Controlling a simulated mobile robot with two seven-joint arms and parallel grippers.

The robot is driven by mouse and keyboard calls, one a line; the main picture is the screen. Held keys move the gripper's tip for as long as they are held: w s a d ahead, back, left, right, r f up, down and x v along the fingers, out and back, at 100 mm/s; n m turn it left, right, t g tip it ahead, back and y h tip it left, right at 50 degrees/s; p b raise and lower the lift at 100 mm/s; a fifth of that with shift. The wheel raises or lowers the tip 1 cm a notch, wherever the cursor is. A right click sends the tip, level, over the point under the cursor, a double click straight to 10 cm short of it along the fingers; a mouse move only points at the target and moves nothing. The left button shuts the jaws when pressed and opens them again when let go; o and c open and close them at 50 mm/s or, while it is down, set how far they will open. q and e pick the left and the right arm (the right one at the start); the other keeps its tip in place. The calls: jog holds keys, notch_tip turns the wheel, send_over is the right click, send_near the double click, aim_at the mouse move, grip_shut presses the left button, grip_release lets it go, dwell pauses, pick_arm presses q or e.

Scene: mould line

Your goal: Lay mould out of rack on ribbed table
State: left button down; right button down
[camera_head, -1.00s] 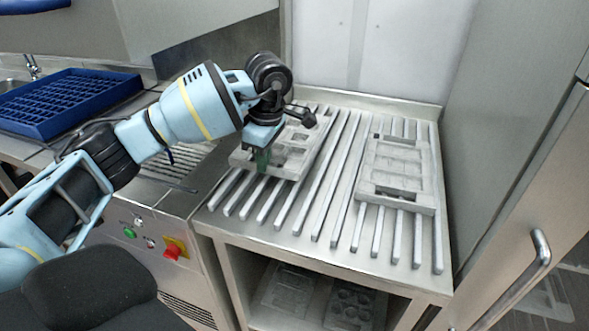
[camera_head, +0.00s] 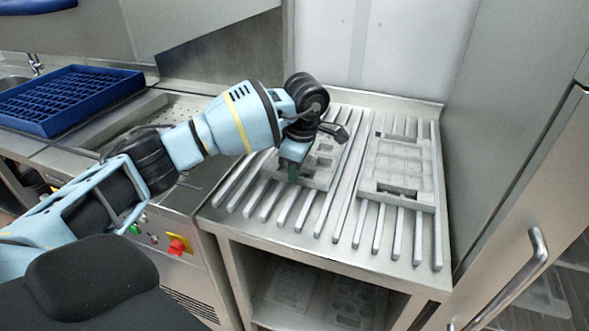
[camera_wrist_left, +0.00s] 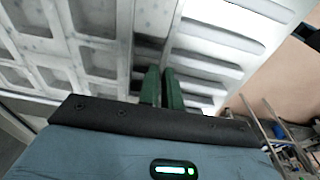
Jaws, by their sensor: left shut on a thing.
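The grey mould (camera_head: 321,165) with rectangular pockets lies flat over the bars at the left part of the ribbed table (camera_head: 313,215); whether it rests fully on them I cannot tell. My left gripper (camera_head: 292,178) is shut on the mould's near left edge, and my wrist hides part of it. In the left wrist view the green fingers (camera_wrist_left: 162,88) are close together at the edge of the mould (camera_wrist_left: 97,62), with the table's bars (camera_wrist_left: 215,62) to the right. My right gripper is not in view.
A second grey mould (camera_head: 398,172) lies on the right part of the ribbed table, with bare bars between the two. More moulds (camera_head: 352,300) lie on the shelf below. A steel wall and a door handle (camera_head: 538,250) bound the right. A blue crate (camera_head: 65,100) stands at left.

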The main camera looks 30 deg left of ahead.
pick_arm(q)
jog(key=c, duration=2)
grip_release()
jog(key=shift+f, duration=0.1)
jog(key=shift+c, duration=0.2)
jog(key=o, duration=0.5)
jog(key=shift+c, duration=0.2)
notch_tip(320, 180, up, 12)
jog(key=d, duration=0.1)
jog(key=shift+d, duration=0.3)
jog(key=shift+w, duration=0.1)
